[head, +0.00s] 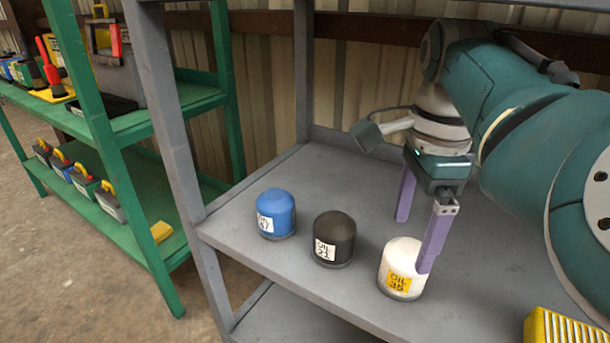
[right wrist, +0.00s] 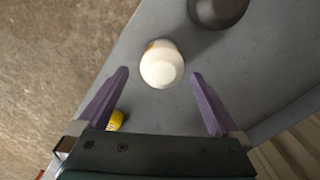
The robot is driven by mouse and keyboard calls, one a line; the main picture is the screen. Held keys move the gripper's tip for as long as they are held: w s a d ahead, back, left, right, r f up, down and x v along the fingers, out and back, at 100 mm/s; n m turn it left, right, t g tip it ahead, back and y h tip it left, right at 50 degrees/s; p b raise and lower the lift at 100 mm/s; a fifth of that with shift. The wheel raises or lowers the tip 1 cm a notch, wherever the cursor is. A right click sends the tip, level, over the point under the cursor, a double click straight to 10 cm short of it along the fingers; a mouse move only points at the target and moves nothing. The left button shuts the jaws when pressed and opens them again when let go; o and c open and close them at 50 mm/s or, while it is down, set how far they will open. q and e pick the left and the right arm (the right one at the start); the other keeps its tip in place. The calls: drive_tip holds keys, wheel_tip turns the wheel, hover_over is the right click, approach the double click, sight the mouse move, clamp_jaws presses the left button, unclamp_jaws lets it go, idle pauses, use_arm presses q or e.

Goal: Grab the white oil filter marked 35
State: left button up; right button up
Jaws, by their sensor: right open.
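The white oil filter (head: 401,262) stands upright on the grey shelf, its yellow label reading OIL 35. In the right wrist view the filter (right wrist: 162,66) lies ahead of the fingertips, roughly between their lines. My right gripper (head: 414,243) is open and empty, fingers pointing down. One purple finger overlaps the filter's right side in the head view; whether it touches cannot be told. The right gripper also shows in the right wrist view (right wrist: 159,73). My left gripper is not in view.
A black filter (head: 334,239) and a blue filter (head: 276,213) stand to the left on the grey shelf (head: 330,185). A yellow ribbed object (head: 562,328) is at the lower right. A grey post (head: 170,115) and green shelves (head: 150,122) stand left.

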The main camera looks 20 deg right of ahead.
sight(410, 250)
drive_tip(key=shift+w+f, duration=0.3)
drive_tip(key=shift+w, duration=0.15)
drive_tip(key=f+b, duration=0.1)
drive_tip(key=s+f+b, duration=0.1)
drive_tip(key=f, duration=0.1)
drive_tip(key=shift+d+f, duration=0.1)
drive_tip(key=shift+f, duration=0.15)
wheel_tip(410, 250, down, 3)
drive_tip(key=shift+w+d+r+b, duration=0.15)
drive_tip(key=shift+b, duration=0.95)
drive_tip(key=shift+f, duration=0.55)
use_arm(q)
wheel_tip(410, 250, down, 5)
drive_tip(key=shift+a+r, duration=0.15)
use_arm(e)
drive_tip(key=shift+r, duration=0.1)
drive_tip(key=shift+c, duration=0.2)
drive_tip(key=c, duration=1.4)
